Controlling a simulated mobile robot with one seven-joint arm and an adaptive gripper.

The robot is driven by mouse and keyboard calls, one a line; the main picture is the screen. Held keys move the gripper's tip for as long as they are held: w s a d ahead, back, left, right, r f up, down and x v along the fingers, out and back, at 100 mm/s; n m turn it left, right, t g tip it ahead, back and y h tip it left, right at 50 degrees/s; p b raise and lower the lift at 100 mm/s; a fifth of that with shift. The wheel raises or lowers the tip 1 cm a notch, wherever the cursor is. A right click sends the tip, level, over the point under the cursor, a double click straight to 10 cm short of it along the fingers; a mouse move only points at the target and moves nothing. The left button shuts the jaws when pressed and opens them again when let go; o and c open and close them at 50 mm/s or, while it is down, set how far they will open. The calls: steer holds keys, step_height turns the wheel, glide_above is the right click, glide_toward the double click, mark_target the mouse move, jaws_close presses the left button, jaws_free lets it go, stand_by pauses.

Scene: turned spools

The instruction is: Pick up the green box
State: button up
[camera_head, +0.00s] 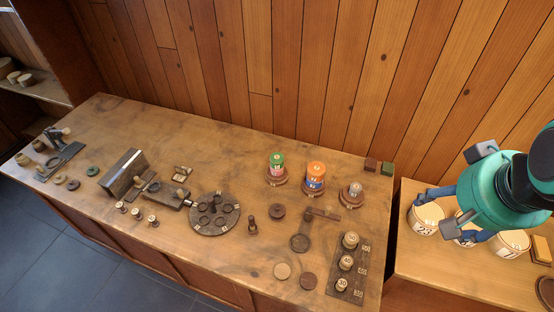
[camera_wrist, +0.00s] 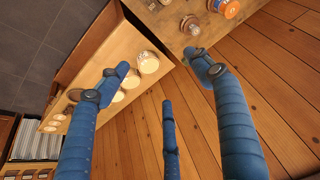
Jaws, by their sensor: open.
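My gripper (camera_head: 436,212) is to the right of the table and of the green box, above white cups on a lower side surface. Its blue fingers are spread, with nothing between them. In the wrist view my gripper (camera_wrist: 160,65) also shows open fingers. I cannot make out the green box in that view; a finger covers part of the table corner.
White numbered cups (camera_head: 426,219) stand on the side table (camera_head: 415,265). Spools with green (camera_head: 277,160), orange (camera_head: 315,170) and grey (camera_head: 355,190) tops stand left of the blocks. A plank wall (camera_head: 340,70) rises close behind. A round dark tray (camera_head: 215,228) lies mid-table.

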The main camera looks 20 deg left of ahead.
steer(key=w+a+r+g+p, duration=0.1)
steer(key=w+a+p, duration=0.1)
steer(key=w+a, duration=0.35)
steer(key=w+a+r+p, duration=0.2)
steer(key=w+a, duration=0.1)
steer(key=w, duration=0.5)
steer(key=n+g+p, duration=0.2)
steer(key=g+p, duration=0.2)
steer(key=p, duration=0.5)
glide_above(277, 156)
step_height(277, 156, down, 26)
steer(key=shift+r, duration=0.25)
steer(key=shift+d+f, duration=0.1)
steer(key=shift+f+p, duration=0.45)
steer(key=shift+f, duration=3.75)
steer(key=shift+f+p, duration=0.5)
steer(key=shift+f, duration=2.1)
